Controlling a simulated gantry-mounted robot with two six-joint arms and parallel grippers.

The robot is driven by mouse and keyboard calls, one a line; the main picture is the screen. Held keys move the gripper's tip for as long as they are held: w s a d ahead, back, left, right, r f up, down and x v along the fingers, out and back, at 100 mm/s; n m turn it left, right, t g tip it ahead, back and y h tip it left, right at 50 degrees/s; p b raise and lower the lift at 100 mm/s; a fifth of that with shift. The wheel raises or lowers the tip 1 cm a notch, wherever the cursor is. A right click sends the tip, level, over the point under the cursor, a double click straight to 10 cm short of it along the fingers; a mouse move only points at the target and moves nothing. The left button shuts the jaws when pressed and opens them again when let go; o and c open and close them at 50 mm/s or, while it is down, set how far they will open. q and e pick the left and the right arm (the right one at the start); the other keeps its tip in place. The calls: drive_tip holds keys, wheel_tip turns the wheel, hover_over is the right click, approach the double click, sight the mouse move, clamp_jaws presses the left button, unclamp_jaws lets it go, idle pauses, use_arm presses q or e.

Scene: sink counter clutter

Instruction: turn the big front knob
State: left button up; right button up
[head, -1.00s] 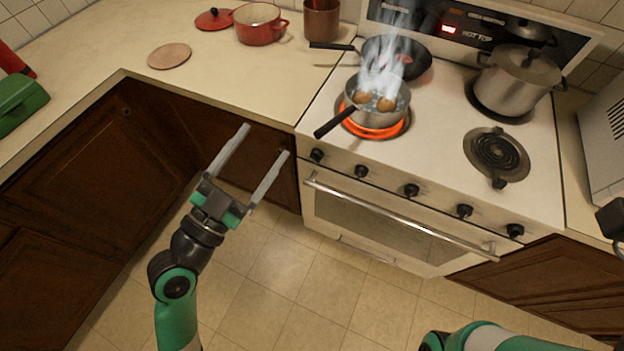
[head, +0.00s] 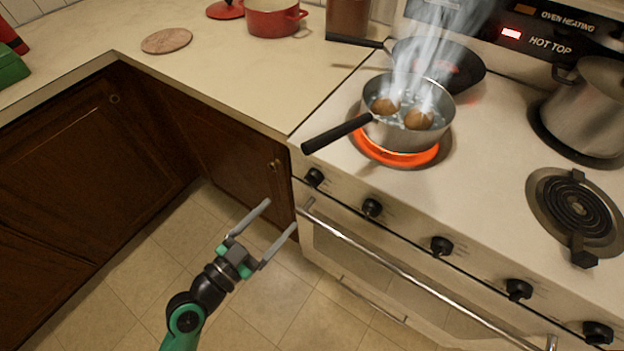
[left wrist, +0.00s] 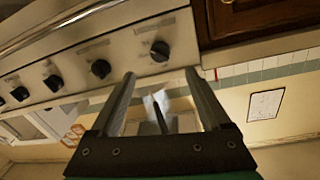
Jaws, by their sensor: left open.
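A row of several black knobs runs along the stove's front panel. In the head view they include a leftmost knob (head: 314,177), a second knob (head: 372,207), a middle knob (head: 441,246), a fourth knob (head: 518,289) and a rightmost knob (head: 597,332). I cannot tell which one counts as the big one. My left gripper (head: 282,214) is open and empty, below and left of the leftmost knob, touching nothing. In the left wrist view, which looks inverted, a knob (left wrist: 160,51) shows beyond the open fingers (left wrist: 160,76). My right gripper is out of view.
A steaming pan with brown eggs (head: 418,119) sits on a glowing burner (head: 398,158), its black handle (head: 337,133) reaching over the front left. The oven handle (head: 420,272) sticks out below the knobs. Brown cabinets (head: 230,160) stand left; the floor ahead is clear.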

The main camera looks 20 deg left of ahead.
sight(313, 179)
use_arm(q)
drive_tip(key=x, duration=1.1)
drive_tip(key=shift+w+d+r, duration=0.1)
drive_tip(key=shift+w, duration=0.05)
clamp_jaws()
